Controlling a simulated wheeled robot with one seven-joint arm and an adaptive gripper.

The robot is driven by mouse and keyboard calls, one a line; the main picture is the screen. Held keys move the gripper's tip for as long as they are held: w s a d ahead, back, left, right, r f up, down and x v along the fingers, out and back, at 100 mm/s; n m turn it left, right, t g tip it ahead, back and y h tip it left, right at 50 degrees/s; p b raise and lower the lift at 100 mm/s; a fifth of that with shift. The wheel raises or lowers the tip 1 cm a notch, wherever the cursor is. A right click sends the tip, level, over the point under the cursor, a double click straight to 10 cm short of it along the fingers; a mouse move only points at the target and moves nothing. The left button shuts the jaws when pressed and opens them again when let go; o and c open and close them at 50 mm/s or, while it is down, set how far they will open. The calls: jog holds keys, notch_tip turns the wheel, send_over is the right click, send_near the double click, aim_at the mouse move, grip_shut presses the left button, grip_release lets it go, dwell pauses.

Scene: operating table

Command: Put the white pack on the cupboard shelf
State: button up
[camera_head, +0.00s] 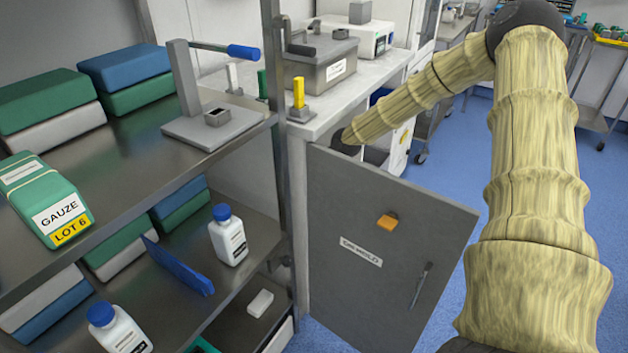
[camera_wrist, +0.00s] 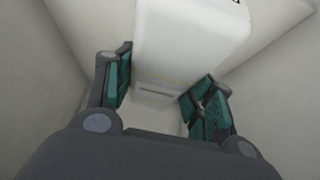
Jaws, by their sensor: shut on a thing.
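The white pack (camera_wrist: 190,45) is between the green-padded fingers of my gripper (camera_wrist: 165,78) in the wrist view. My gripper is shut on it. Pale walls surround them, and a pale surface with a thin slot-like mark shows below the pack; I cannot tell whether the pack touches it. In the head view, my arm reaches behind the open grey cupboard door (camera_head: 375,290), under the white counter (camera_head: 362,85). The door and counter hide my gripper, the pack and the cupboard shelf there.
The open door with its orange tag (camera_head: 387,222) stands close to my forearm. A metal rack (camera_head: 130,200) at left holds a gauze pack (camera_head: 50,205), folded stacks and white bottles (camera_head: 229,240). A grey box (camera_head: 322,65) stands on the counter.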

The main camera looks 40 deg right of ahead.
jog(key=w+d, duration=0.3)
jog(key=w+d+b, duration=0.1)
jog(key=d, duration=0.1)
jog(key=shift+w+f, duration=0.15)
jog(key=shift+f, duration=0.25)
jog(key=shift+w+d+b, duration=0.3)
jog(key=shift+w+d, duration=0.3)
notch_tip(320, 180, down, 4)
jog(key=shift+r+b, duration=0.2)
jog(key=shift+b, duration=0.35)
jog(key=shift+r, duration=0.1)
jog(key=o, duration=1.2)
